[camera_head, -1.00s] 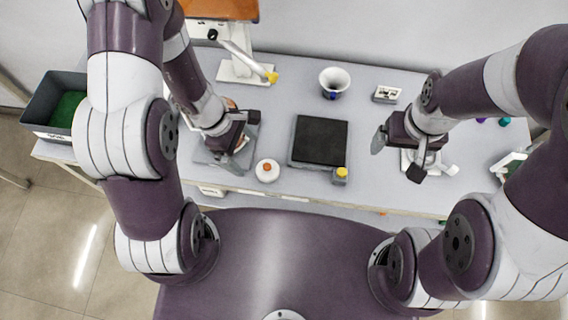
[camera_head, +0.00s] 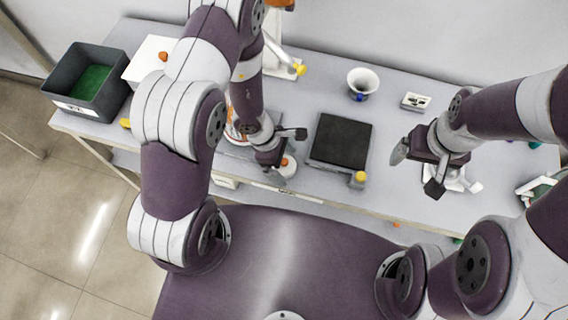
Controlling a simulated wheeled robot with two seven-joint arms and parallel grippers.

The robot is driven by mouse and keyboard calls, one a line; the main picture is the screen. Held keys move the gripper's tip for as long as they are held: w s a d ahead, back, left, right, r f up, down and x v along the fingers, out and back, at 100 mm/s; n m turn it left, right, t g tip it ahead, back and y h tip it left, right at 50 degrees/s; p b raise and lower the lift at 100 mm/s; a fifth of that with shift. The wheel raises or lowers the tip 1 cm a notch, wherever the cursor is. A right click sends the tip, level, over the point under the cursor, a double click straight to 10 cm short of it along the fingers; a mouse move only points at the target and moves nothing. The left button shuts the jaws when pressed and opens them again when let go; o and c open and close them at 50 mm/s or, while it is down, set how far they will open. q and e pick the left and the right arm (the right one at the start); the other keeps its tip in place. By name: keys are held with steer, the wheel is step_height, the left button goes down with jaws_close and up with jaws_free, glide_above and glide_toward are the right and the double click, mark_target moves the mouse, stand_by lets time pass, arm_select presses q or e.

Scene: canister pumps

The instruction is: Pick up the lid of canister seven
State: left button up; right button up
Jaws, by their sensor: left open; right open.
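A small round white piece with an orange knob (camera_head: 289,170) sits near the table's front edge, left of the black pad. It may be a canister lid; no number is legible on it. My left gripper (camera_head: 287,150) is open, right above or beside this white piece, and partly covers it. I cannot tell the height gap between them. My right gripper (camera_head: 416,170) is open and empty, right of the black pad, over a white object (camera_head: 462,181) that it partly hides.
A black pad on a grey scale-like base (camera_head: 341,141) with a yellow knob (camera_head: 360,177) lies mid-table. Behind it stand a white funnel-shaped cup (camera_head: 363,82) and a small white box (camera_head: 416,101). A grey bin with a green floor (camera_head: 90,82) is at the far left.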

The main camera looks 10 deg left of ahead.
arm_select(q)
steer(key=c, duration=1.1)
steer(key=shift+r, duration=0.15)
